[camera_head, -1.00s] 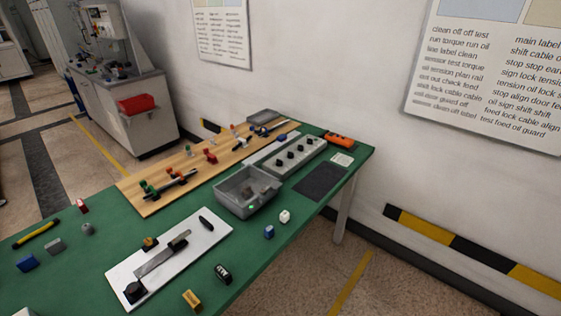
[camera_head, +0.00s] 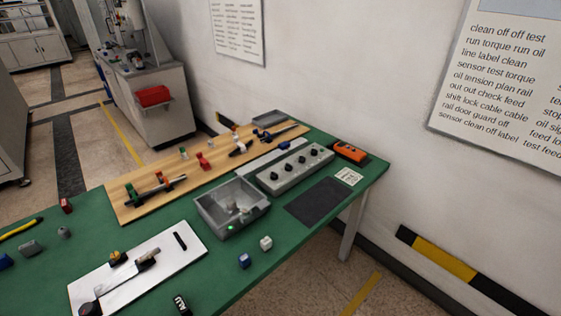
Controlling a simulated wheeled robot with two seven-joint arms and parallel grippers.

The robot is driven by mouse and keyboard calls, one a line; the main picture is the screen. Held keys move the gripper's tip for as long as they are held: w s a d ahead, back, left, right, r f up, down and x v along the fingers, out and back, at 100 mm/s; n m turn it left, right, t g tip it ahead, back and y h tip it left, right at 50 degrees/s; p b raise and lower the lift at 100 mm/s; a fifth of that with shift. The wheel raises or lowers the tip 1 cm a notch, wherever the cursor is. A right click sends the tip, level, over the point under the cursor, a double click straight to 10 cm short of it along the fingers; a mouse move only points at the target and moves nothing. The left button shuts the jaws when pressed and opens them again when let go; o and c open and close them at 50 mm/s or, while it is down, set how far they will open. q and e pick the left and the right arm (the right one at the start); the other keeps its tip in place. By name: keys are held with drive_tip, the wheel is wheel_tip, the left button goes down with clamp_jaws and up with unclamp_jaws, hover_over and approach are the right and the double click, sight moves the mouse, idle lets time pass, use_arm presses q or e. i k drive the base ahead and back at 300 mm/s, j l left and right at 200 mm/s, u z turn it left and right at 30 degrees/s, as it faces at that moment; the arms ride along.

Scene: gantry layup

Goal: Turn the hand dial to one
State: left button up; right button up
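A grey control box (camera_head: 294,168) with a row of several black knobs (camera_head: 286,174) lies on the far right part of the green table. The knobs are small, and I cannot read their markings or pointer positions. A white board (camera_head: 175,262) at the near left carries a long grey bar and a black round part (camera_head: 90,308) at its near end, cut by the picture's lower edge. No label shows which of these is the hand dial. Neither of my grippers is in view, and nothing touches the box or the board.
A grey bin (camera_head: 208,214) with a green light spot stands before the control box. A wooden board (camera_head: 125,207) with several coloured fixtures lies behind. A dark mat (camera_head: 317,202), an orange device (camera_head: 350,151) and small blue (camera_head: 244,261) and white (camera_head: 266,243) blocks lie nearby.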

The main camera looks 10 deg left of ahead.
sight(273, 175)
drive_tip(key=i+l+u, duration=0.1)
drive_tip(key=l, duration=0.25)
drive_tip(key=i+l+u, duration=0.1)
drive_tip(key=i+l, duration=0.25)
drive_tip(key=i+l+u, duration=0.1)
drive_tip(key=l, duration=0.25)
drive_tip(key=i+l+u, duration=0.1)
drive_tip(key=i+l, duration=0.15)
drive_tip(key=l, duration=0.15)
drive_tip(key=i+l+u, duration=0.1)
drive_tip(key=l, duration=0.3)
drive_tip(key=i+l, duration=0.25)
drive_tip(key=l, duration=0.15)
drive_tip(key=u, duration=0.05)
